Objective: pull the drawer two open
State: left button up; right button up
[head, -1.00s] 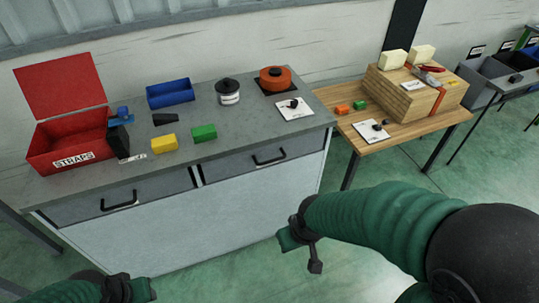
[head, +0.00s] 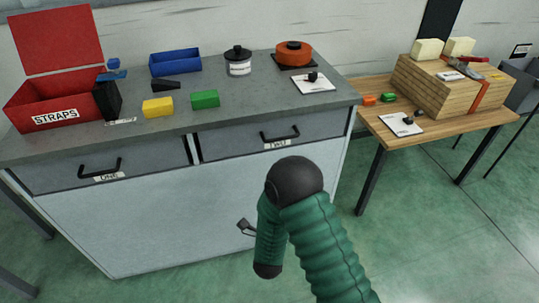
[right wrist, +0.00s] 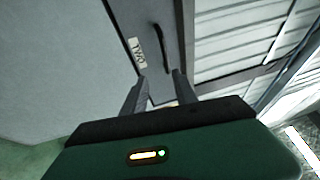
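Drawer two (head: 230,142) is closed in the right half of the grey cabinet front. It has a black bar handle (head: 280,137) and a label reading TWO (head: 277,146). In the right wrist view the handle (right wrist: 160,46) and label (right wrist: 139,52) are just beyond my fingers. My right gripper (right wrist: 158,92) is open, its two fingers apart with nothing between them. In the head view my right arm hides most of this gripper; a small dark part shows below drawer two (head: 245,227). The gripper is apart from the handle. My left gripper is out of view.
Drawer one (head: 45,178) is closed at the left. The worktop (head: 225,118) holds a red STRAPS box (head: 55,115), a blue tray (head: 175,62), yellow (head: 157,107) and green (head: 205,99) blocks, and an orange pot (head: 294,54). A wooden table (head: 440,133) stands right. The floor in front is clear.

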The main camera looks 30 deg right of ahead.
aim_at(282, 139)
jog(key=shift+h, duration=0.3)
jog(key=x, duration=0.5)
jog(key=b+x, duration=0.1)
jog(key=x, duration=1)
jog(key=shift+w+r, duration=0.25)
jog(key=shift+r, duration=0.2)
grip_shut()
jog(key=shift+s+f, duration=0.1)
jog(key=shift+f, duration=0.1)
